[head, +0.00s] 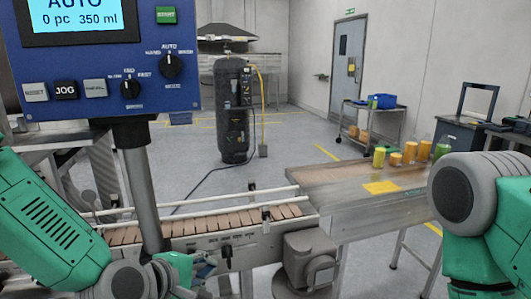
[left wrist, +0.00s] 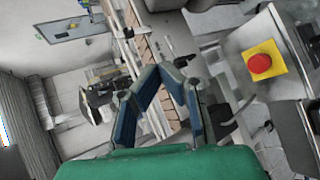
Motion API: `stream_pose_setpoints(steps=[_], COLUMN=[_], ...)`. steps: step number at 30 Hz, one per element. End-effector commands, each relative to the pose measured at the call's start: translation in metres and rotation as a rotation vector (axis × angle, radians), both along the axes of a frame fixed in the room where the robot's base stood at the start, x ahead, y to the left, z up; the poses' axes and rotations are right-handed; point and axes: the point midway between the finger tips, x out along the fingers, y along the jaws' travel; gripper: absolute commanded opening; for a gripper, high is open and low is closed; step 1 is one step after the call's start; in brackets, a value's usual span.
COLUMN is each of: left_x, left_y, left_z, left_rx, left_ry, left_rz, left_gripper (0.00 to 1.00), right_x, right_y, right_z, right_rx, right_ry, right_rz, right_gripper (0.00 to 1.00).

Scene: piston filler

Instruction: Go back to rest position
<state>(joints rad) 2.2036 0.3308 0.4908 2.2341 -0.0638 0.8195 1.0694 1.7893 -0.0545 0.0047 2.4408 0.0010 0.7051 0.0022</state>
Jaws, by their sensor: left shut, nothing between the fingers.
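My left gripper (head: 207,268) is low in the head view, at the near side of the conveyor (head: 190,226), partly hidden by my green and grey wrist. In the left wrist view its two blue-grey fingers meet at their tips (left wrist: 160,72). It is shut and empty. My right arm comes in at the right edge of the head view. Its gripper is out of the picture. Whether the left gripper touches the conveyor frame cannot be told.
A blue control panel (head: 110,104) on a grey post (head: 142,190) stands close at the left. A steel table (head: 335,180) with yellow and green containers (head: 411,152) is at the right. A red stop button (left wrist: 260,63) shows in the left wrist view. Open floor lies behind the conveyor.

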Motion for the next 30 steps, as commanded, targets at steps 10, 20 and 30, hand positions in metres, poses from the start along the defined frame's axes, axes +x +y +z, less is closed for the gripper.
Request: stream_pose_setpoints(steps=[10,20,30], left_x=[-0.164,-0.295,-0.307], left_y=[0.073,0.154,0.163], left_z=[-0.204,-0.270,-0.272], left_rx=[0.671,1.022,1.050], left_ry=[0.241,0.394,0.406], left_rz=[-0.518,-1.062,-1.125], left_gripper=[0.00,0.00,0.00], right_x=[0.000,0.000,0.000], right_y=[0.000,0.000,0.000], right_z=[-0.017,-0.026,-0.027], right_rx=[0.000,0.000,0.000], right_ry=[0.000,0.000,0.000], right_rz=[0.000,0.000,0.000], right_gripper=[0.00,0.00,0.00])
